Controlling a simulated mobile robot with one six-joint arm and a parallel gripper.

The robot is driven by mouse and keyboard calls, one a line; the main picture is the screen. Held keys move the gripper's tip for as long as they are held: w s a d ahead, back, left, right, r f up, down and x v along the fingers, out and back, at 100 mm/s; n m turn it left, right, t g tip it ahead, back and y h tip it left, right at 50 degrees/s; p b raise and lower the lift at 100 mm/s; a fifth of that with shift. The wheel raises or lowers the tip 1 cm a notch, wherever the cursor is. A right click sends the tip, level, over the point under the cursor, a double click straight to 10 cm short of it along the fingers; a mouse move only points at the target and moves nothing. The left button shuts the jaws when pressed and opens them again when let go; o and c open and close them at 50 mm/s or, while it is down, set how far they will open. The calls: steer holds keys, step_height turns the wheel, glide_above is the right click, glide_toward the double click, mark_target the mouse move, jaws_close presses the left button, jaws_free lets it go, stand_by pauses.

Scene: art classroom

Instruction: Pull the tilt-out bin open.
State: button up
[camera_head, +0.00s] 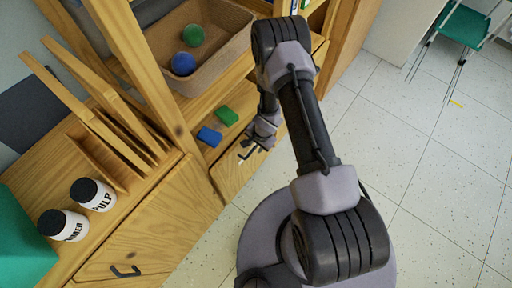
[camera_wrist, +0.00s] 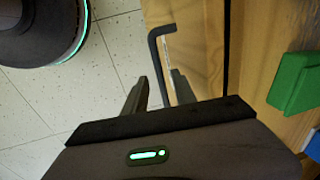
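The tilt-out bin's wooden front (camera_head: 228,178) is below the shelf in the head view and looks closed. It also fills the upper middle of the wrist view (camera_wrist: 200,40). Its dark bent handle (camera_wrist: 155,55) stands out from that front. My gripper (camera_wrist: 160,88) is open at the handle, with one finger on each side of the bar's lower end. I cannot tell whether either finger touches it. In the head view, my gripper (camera_head: 255,148) is small and dark against the front, and the handle is hard to separate from the fingers.
A green block (camera_head: 227,116) and a blue block (camera_head: 209,137) lie on the shelf above. A tan tray (camera_head: 222,70) holds a green ball (camera_head: 193,35) and a blue ball (camera_head: 183,64). Another cabinet handle (camera_head: 125,271) is at lower left.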

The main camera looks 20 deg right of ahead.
steer(key=shift+w+f, duration=0.1)
steer(key=shift+f, duration=0.1)
steer(key=shift+c, duration=0.4)
jaws_close()
stand_by(1.0)
